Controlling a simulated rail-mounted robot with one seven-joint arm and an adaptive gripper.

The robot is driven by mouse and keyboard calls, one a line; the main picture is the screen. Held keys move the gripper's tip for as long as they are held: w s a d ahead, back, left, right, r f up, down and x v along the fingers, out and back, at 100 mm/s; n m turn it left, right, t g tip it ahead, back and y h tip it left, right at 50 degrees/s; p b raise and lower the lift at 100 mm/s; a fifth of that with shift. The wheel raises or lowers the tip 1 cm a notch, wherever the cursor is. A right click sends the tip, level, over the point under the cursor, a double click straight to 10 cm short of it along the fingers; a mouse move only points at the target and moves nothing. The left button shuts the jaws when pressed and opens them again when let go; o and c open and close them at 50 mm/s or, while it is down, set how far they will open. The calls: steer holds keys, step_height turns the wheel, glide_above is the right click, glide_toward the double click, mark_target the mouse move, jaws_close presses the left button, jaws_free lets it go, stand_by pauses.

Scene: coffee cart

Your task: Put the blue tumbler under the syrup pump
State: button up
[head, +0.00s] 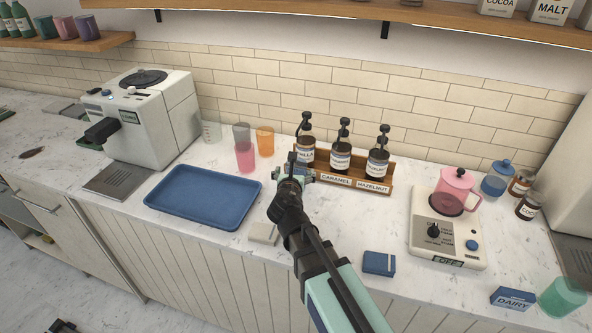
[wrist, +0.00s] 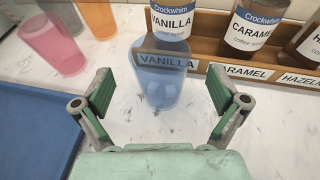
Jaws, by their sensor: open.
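The blue tumbler (wrist: 158,92) is see-through and stands upright on the counter in the wrist view. It stands directly in front of the vanilla bottle (wrist: 170,20), whose label card shows through it. My gripper (wrist: 160,96) is open, with one finger on each side of the tumbler and a gap on both sides. In the head view my gripper (head: 294,172) is at the left end of the syrup rack (head: 335,181) and hides most of the tumbler. Three pump bottles stand in the rack: vanilla (head: 305,152), caramel (head: 340,161) and hazelnut (head: 377,164).
Left of my gripper are a pink tumbler (head: 245,158), an orange tumbler (head: 265,141) and a grey tumbler (head: 242,132). A blue tray (head: 200,203) lies at the left. A blue box (head: 379,263) and a hot plate (head: 448,232) are at the right.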

steer(key=v, duration=0.4)
steer(key=shift+s+d, duration=0.1)
steer(key=shift+s, duration=0.2)
steer(key=shift+b+v, duration=1.45)
steer(key=shift+b, duration=1.4)
steer(key=shift+r, duration=0.1)
